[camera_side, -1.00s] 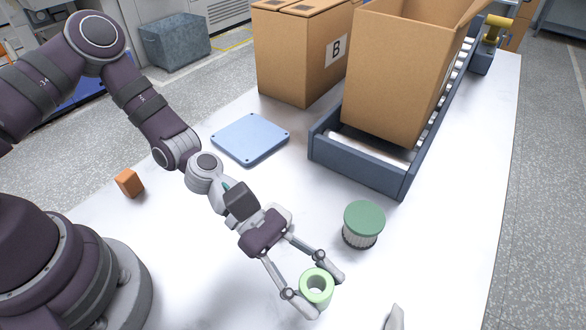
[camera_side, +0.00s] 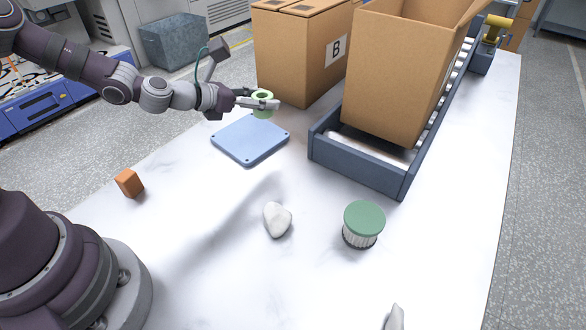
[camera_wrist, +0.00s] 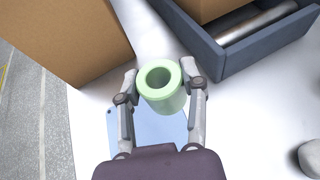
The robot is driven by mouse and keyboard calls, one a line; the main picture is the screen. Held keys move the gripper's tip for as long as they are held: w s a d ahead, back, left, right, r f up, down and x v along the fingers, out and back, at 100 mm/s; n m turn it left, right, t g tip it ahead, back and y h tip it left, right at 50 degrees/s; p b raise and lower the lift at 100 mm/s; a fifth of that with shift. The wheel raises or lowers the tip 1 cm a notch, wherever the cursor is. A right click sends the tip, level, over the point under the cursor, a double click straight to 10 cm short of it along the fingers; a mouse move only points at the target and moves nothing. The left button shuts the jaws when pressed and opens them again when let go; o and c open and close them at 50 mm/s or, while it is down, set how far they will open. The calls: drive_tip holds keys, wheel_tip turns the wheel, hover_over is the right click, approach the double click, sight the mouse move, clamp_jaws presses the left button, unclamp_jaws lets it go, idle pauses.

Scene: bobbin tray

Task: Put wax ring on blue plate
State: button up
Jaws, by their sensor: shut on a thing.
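The wax ring is a pale green hollow cylinder (camera_side: 263,112), held above the far part of the blue plate in the side view. My gripper (camera_side: 262,104) is shut on it. In the wrist view the ring (camera_wrist: 163,98) sits between both fingers of my gripper (camera_wrist: 162,88), its open top toward the camera. The blue plate (camera_side: 248,142) is a flat light-blue square on the white table. It also shows in the wrist view (camera_wrist: 155,130), partly hidden under the ring and fingers.
A cardboard box marked B (camera_side: 300,55) stands close behind the plate. A blue-grey roller conveyor (camera_side: 360,170) carries an open box (camera_side: 395,80) to the right. A green-lidded filter (camera_side: 362,222), a white stone (camera_side: 278,219) and an orange block (camera_side: 129,183) stand on the table.

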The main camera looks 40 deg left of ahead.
drive_tip(key=n+y, duration=0.2)
hover_over(250, 135)
drive_tip(key=shift+y, duration=0.3)
wheel_tip(250, 135, down, 8)
drive_tip(key=shift+r, duration=0.2)
drive_tip(key=shift+f, duration=0.2)
drive_tip(key=o, duration=1)
drive_tip(key=shift+c, duration=0.2)
drive_tip(key=shift+r, duration=0.1)
